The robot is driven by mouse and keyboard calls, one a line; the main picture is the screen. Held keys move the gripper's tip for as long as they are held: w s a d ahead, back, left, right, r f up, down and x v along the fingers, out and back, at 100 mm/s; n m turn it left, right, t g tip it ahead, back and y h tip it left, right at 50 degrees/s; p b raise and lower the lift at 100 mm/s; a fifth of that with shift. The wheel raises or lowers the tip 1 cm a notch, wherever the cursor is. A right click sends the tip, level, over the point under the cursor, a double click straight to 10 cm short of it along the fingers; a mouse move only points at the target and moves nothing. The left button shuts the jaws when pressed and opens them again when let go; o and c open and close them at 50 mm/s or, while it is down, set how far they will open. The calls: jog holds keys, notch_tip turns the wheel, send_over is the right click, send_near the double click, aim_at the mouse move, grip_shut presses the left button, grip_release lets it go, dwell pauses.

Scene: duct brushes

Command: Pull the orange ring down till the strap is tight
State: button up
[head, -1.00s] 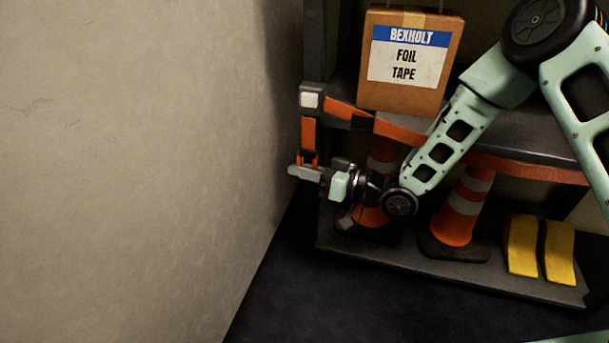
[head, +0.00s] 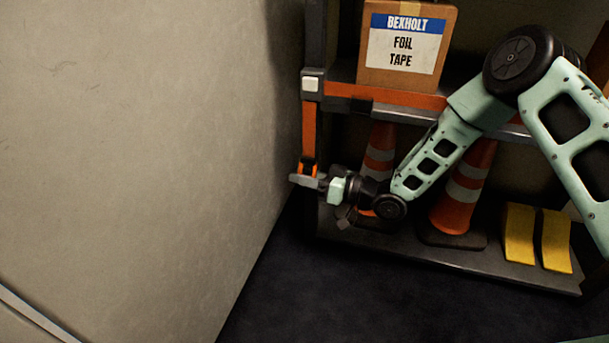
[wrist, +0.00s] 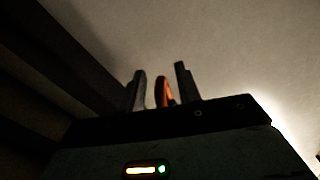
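The orange ring (head: 308,169) hangs at the lower end of the strap's orange tail (head: 309,130), below the buckle with a pale button (head: 312,84) on the shelf's left post. My gripper (head: 307,181) is at the ring, pointing left, and seems shut on it. In the wrist view, the ring (wrist: 163,92) stands between the two fingers (wrist: 160,88); the exact contact is too dark to see. The orange strap (head: 400,97) runs nearly straight across the shelf front, past the box's foot. My arm hides part of its right side.
A cardboard foil tape box (head: 405,75) stands on the upper shelf. Traffic cones (head: 467,190) and yellow wedges (head: 537,238) stand on the lower shelf. A bare wall (head: 150,140) is close left of my gripper. The dark floor (head: 350,295) in front is clear.

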jog(key=shift+s+d+r+p, duration=0.1)
jog(key=shift+s+d+p, duration=0.05)
jog(key=shift+d+p, duration=0.2)
jog(key=p+v, duration=0.7)
jog(key=v, duration=0.9)
jog(key=shift+d, duration=0.3)
jog(key=shift+s, duration=0.15)
